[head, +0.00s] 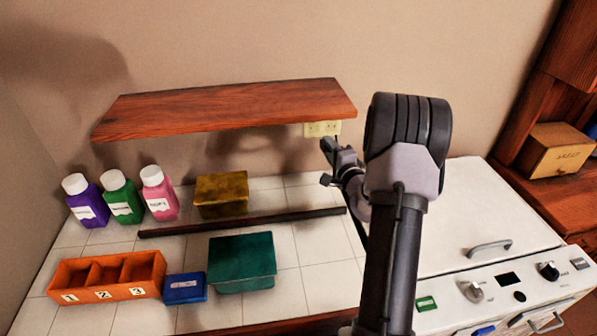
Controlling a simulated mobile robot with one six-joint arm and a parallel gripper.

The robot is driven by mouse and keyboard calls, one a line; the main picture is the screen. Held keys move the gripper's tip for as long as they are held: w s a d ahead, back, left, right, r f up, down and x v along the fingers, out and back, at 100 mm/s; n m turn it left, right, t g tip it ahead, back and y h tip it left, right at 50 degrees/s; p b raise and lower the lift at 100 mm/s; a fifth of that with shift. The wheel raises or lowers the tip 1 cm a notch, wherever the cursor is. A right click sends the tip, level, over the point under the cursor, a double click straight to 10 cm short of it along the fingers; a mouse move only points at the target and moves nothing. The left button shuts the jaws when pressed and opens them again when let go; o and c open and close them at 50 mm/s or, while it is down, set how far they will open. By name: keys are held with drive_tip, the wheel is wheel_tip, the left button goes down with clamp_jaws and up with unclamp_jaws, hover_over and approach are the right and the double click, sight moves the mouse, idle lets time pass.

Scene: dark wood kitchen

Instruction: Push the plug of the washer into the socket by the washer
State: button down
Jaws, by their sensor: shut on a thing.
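The socket (322,129) is a cream plate on the back wall, just under the right end of the wooden shelf. The washer (490,215) is white and stands at the right, with knobs and a handle on its front. My gripper (335,162) is in front of and just below the socket, pointing toward the wall. It is shut on a small dark thing, apparently the plug, which is mostly hidden by the fingers and arm. I cannot tell whether the plug touches the socket. A dark strip beside my arm may be its cord.
A wooden shelf (225,107) juts out above the counter, close to my gripper. Several bottles (123,200), a yellow box (221,194), a dark bar (240,222), a green box (242,262), a blue box (185,288) and an orange divided tray (107,275) occupy the tiled counter.

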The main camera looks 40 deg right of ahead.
sight(332, 126)
drive_tip(key=shift+s+d+r+m+g+h, duration=0.1)
drive_tip(key=shift+s+d+m+h, duration=0.15)
drive_tip(key=shift+d+h, duration=0.3)
drive_tip(key=shift+s+d+r+m+g+h, duration=0.15)
drive_tip(key=shift+d+m+h, duration=0.25)
drive_tip(key=shift+d, duration=0.2)
drive_tip(key=shift+s+d+m+g+h, duration=0.1)
drive_tip(key=shift+s+d+m+h, duration=0.15)
drive_tip(key=shift+d+h, duration=0.3)
drive_tip(key=shift+w+d, duration=0.1)
drive_tip(key=shift+p+x, duration=0.9)
drive_tip(key=shift+x, duration=1.9)
drive_tip(key=shift+w, duration=0.1)
drive_tip(key=shift+b, duration=0.8)
drive_tip(key=shift+w+d, duration=0.2)
drive_tip(key=shift+w, duration=0.15)
drive_tip(key=c, duration=1)
unclamp_jaws()
